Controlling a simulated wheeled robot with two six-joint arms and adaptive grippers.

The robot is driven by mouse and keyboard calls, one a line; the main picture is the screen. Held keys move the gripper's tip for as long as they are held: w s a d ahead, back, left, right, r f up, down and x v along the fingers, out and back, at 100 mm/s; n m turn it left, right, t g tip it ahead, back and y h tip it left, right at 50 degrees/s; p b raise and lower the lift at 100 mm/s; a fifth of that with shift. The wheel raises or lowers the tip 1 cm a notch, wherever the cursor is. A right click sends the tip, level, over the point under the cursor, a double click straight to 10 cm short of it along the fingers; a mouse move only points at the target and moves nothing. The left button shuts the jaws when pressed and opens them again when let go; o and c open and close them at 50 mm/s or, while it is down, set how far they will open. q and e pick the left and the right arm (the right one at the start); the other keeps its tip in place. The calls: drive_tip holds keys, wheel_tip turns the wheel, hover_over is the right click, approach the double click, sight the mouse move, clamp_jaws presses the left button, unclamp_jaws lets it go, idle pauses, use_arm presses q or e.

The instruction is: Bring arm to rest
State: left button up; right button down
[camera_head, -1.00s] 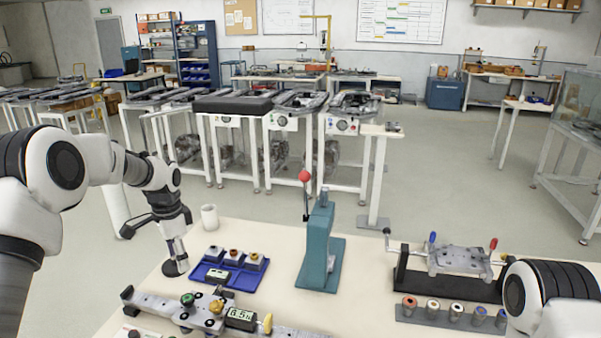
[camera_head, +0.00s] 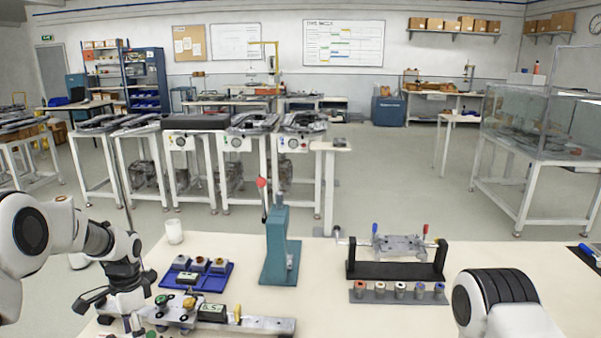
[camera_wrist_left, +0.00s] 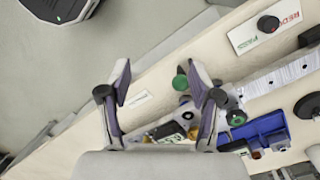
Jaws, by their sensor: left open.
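My left arm comes in from the left in the head view. Its gripper (camera_head: 118,300) is over the left front part of the workbench (camera_head: 345,310), left of the measuring rail. In the left wrist view the left gripper (camera_wrist_left: 160,80) has its two fingers spread wide, with nothing between them but bench edge and floor beyond. It is open and empty. My right arm shows only as a white and black link at the lower right of the head view; its gripper is out of view.
A blue tray with small parts (camera_head: 212,282), a measuring rail with display (camera_head: 262,323), a teal lever press (camera_head: 280,250) and a white cup (camera_head: 174,232) stand near my left arm. A black fixture (camera_head: 395,270) and a row of pots (camera_head: 380,296) stand further right. The bench's middle front is clear.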

use_arm(q)
drive_tip(key=s+d+f+g, duration=0.2)
drive_tip(key=s+d+f, duration=0.2)
drive_tip(key=s+f, duration=0.65)
drive_tip(key=s+d+f+g, duration=0.2)
drive_tip(key=s+d+f, duration=0.3)
drive_tip(key=s+f, duration=0.55)
drive_tip(key=s+d+n+t, duration=0.3)
drive_tip(key=s+n, duration=0.4)
drive_tip(key=s, duration=1.1)
drive_tip(key=w+n+t, duration=0.2)
drive_tip(key=w, duration=0.2)
drive_tip(key=shift+t, duration=0.4)
drive_tip(key=shift+s, duration=0.1)
